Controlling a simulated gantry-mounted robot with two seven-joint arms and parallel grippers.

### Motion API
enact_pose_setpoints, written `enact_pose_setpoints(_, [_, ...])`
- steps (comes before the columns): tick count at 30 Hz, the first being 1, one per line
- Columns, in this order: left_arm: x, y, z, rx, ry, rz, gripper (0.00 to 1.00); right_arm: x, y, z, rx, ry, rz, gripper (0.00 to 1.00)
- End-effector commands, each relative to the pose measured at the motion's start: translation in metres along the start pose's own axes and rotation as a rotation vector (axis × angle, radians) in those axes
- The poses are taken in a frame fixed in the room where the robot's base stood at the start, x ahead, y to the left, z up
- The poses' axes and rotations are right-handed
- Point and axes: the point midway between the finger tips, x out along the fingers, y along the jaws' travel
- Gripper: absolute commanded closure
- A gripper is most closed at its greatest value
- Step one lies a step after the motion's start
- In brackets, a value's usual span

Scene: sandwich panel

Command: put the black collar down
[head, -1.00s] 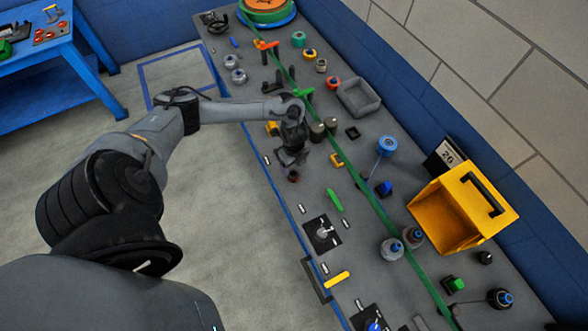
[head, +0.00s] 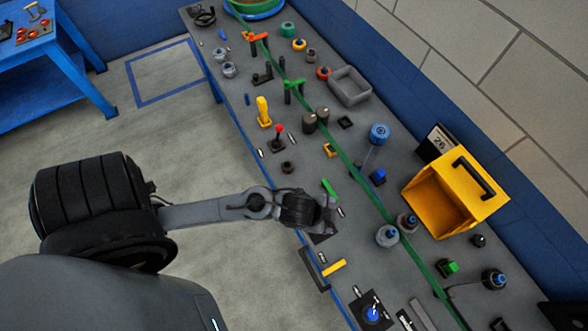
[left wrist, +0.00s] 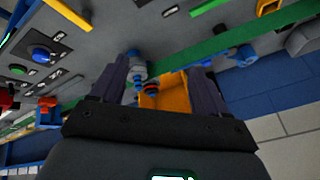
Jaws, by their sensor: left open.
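A small dark ring-shaped piece, which looks like the black collar (head: 288,167), sits on the grey bench near its front edge. It is just below a red-knobbed lever (head: 279,131). My left gripper (head: 328,208) is apart from it, to its lower right, above a dark switch plate (head: 322,238) that it partly covers. In the left wrist view the two dark fingers of the left gripper (left wrist: 155,85) are spread with nothing held between them. I cannot make out the collar in that view. My right gripper is not in view.
A yellow open bin (head: 454,197) stands at the bench's right, with grey blue-topped knobs (head: 387,236) beside it. A green strip (head: 352,160) runs along the bench. A yellow handle (head: 263,110) and a grey tray (head: 349,87) are farther back.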

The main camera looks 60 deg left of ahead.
Motion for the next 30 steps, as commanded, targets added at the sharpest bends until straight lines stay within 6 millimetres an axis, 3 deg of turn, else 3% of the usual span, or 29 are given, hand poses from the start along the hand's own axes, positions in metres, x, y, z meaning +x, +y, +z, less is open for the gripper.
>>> enact_pose_setpoints(3, [-0.036, 0.007, 0.026, -0.259, -0.088, 0.015, 0.25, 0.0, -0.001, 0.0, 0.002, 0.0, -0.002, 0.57])
enact_pose_setpoints(6, [-0.057, 0.011, 0.047, -0.405, -0.151, 0.031, 0.25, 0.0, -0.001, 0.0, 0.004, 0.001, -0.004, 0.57])
enact_pose_setpoints(11, [-0.073, 0.015, 0.063, -0.515, -0.203, 0.048, 0.25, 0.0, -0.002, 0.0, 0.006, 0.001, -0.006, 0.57])
enact_pose_setpoints(23, [-0.078, 0.013, 0.062, -0.523, -0.207, 0.049, 0.25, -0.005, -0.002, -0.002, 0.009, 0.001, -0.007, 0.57])
enact_pose_setpoints(30, [-0.113, 0.003, 0.045, -0.522, -0.206, 0.049, 0.25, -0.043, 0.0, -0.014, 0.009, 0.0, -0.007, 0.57])
